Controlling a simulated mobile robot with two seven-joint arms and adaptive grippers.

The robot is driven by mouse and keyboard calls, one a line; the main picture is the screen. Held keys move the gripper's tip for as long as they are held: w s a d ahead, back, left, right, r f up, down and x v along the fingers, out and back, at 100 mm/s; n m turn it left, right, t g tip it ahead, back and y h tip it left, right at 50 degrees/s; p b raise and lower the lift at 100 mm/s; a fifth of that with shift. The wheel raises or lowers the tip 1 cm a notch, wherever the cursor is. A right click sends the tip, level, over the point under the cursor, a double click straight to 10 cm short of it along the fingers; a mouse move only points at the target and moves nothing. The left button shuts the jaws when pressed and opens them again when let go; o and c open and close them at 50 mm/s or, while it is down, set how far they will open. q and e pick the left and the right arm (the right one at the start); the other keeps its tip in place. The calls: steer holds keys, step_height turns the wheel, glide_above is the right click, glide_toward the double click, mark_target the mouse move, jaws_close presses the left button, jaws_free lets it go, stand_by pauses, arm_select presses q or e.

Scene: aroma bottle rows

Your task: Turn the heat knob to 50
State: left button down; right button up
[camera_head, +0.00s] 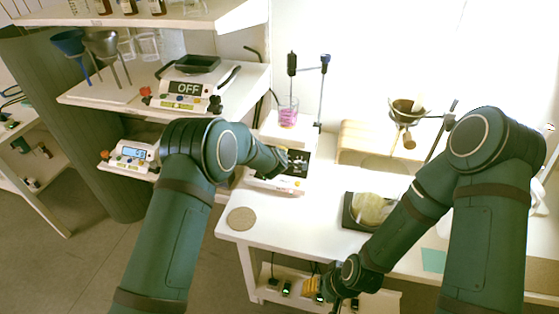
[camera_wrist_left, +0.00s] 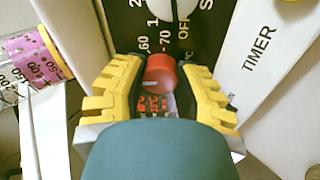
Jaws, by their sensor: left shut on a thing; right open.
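The heat knob is a red round knob (camera_wrist_left: 160,72) on the black panel of the white stirrer (camera_head: 283,184). A short pale mark shows on the knob's lower left; the setting it points to cannot be read surely. Red figures lie just below the knob, partly hidden. My left gripper (camera_wrist_left: 163,85) has its yellow fingers on both sides of the knob and is shut on it. In the head view the left gripper (camera_head: 284,162) is at the panel and hides the knob. My right gripper (camera_head: 328,292) is open and empty, low at the table's front edge.
A beaker of pink liquid (camera_head: 288,111) stands on the stirrer; it shows at left in the left wrist view (camera_wrist_left: 32,62). A second, white knob (camera_wrist_left: 168,6) is above the red one. A dark tray with a dish (camera_head: 369,209) and a round cork mat (camera_head: 241,218) are on the table.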

arm_select(q)
steer(key=shift+a+m+b, duration=0.15)
steer(key=shift+m+b, duration=0.3)
steer(key=shift+m, duration=1.55)
steer(key=shift+w, duration=0.1)
steer(key=c, duration=0.9)
jaws_free()
steer(key=shift+s+r, duration=0.2)
steer(key=shift+s, duration=0.1)
steer(key=v, duration=1.1)
steer(key=shift+s+a, duration=0.1)
steer(key=shift+s, duration=0.15)
